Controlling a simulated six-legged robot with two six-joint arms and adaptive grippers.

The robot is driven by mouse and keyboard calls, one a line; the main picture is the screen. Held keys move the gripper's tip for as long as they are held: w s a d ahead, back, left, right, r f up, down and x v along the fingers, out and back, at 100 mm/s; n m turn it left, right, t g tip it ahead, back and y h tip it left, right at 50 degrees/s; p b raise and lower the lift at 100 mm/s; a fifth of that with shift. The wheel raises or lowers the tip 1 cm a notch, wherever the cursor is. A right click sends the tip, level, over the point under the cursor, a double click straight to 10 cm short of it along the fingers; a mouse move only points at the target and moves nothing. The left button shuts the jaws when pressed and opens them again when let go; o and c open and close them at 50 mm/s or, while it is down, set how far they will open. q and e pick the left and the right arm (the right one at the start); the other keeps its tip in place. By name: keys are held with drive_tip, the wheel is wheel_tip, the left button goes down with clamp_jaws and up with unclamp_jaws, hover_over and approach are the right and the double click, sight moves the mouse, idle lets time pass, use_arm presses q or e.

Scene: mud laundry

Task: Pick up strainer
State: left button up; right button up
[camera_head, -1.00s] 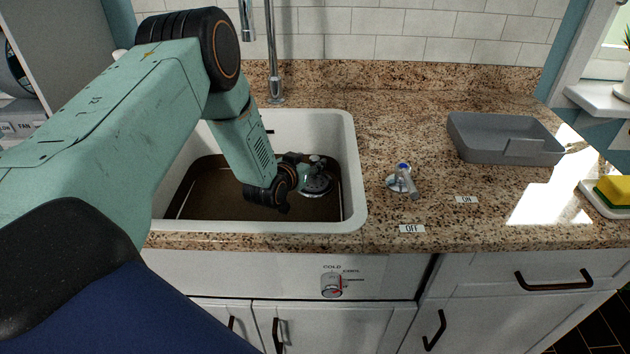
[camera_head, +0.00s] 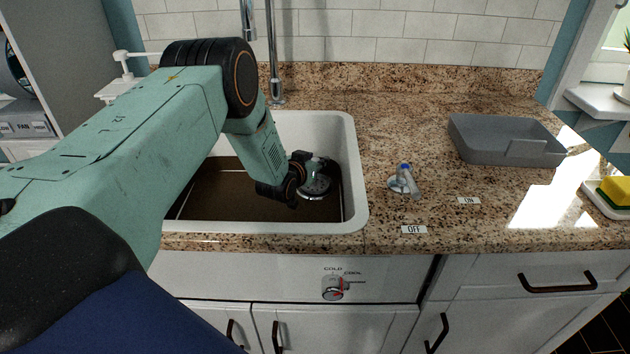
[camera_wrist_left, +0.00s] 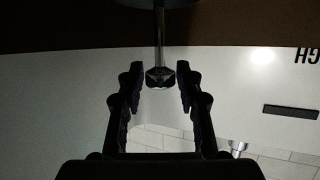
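The strainer (camera_head: 316,194) is a round metal piece in the right part of the white sink, in brown muddy water. In the left wrist view its thin post ends in a dark knob (camera_wrist_left: 160,77), and its round plate (camera_wrist_left: 160,3) is at the top edge. My left gripper (camera_head: 317,174) is over the strainer in the head view, partly hidden by its own wrist. In the left wrist view my left gripper (camera_wrist_left: 160,85) is open, with a finger on each side of the knob and visible gaps. My right gripper is not in view.
The sink's white rim (camera_head: 357,180) surrounds the work area. A faucet (camera_head: 272,60) rises behind it. A blue-topped lever (camera_head: 405,180) stands on the granite counter to the right, near OFF and ON labels. A grey tray (camera_head: 505,140) lies farther right.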

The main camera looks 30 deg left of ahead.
use_arm(q)
drive_tip(key=shift+w, duration=0.1)
drive_tip(key=shift+c, duration=1.4)
clamp_jaws()
wheel_tip(320, 180, up, 18)
drive_tip(key=p, duration=0.3)
